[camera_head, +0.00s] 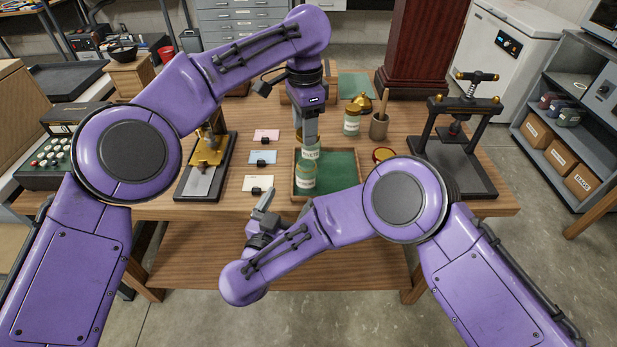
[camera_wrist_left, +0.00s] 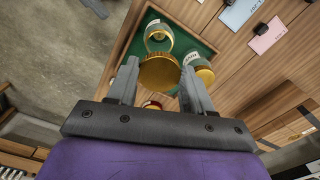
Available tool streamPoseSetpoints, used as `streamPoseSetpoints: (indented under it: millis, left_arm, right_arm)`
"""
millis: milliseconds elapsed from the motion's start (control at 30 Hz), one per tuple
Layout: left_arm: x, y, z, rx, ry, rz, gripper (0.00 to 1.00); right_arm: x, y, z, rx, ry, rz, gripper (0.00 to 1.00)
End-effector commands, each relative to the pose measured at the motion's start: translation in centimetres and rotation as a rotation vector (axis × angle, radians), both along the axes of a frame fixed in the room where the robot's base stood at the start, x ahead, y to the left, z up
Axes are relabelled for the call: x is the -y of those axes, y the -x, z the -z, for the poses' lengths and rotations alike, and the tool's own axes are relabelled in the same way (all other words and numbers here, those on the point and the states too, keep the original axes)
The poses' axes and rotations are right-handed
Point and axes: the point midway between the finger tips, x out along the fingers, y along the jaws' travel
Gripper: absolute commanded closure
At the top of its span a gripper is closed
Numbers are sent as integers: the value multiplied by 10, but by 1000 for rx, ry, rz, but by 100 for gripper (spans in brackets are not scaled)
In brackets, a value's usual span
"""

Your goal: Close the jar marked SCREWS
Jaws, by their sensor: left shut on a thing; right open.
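My left gripper (camera_head: 310,141) is shut on a round gold lid (camera_wrist_left: 160,73), held between its fingertips above the green-lined tray (camera_head: 341,157). A glass jar (camera_head: 304,182) with a pale label stands at the front of the tray. In the left wrist view this jar (camera_wrist_left: 157,36) shows a gold rim and looks open. Another jar (camera_head: 311,154), its label partly reading "VETS", stands just behind, under the gripper. It also shows in the left wrist view (camera_wrist_left: 204,74) with a gold top. No SCREWS label is legible. My right gripper (camera_head: 266,201) is open and empty, left of the tray's front.
A third jar (camera_head: 352,123), a brass bell (camera_head: 363,102) and a mortar (camera_head: 379,126) stand behind. A black press (camera_head: 456,150) is at right. Cards (camera_head: 258,183) lie left, beside a brass device (camera_head: 207,152).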

Motion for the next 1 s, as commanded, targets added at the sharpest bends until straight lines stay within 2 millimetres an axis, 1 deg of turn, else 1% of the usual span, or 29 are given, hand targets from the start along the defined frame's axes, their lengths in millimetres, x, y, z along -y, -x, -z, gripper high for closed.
streamPoseSetpoints:
  millis: [100,300,500,600,700,967,1000]
  left_arm:
    - [1,0,0,0,0,1,77]
    - [2,0,0,0,1,2,77]
    - [2,0,0,0,0,2,77]
    - [2,0,0,0,0,3,77]
    - [2,0,0,0,0,3,77]
    - [3,0,0,0,0,3,77]
    - [3,0,0,0,0,3,77]
  right_arm:
    - [11,-21,1,-1,1,9,11]
    - [26,-58,1,-2,-1,9,11]
    - [36,-88,1,-2,-1,7,11]
    - [40,-97,1,-1,2,6,11]
    - [42,-101,1,0,2,5,11]
    - [42,-101,0,0,2,4,11]
    - [42,-101,0,0,2,5,24]
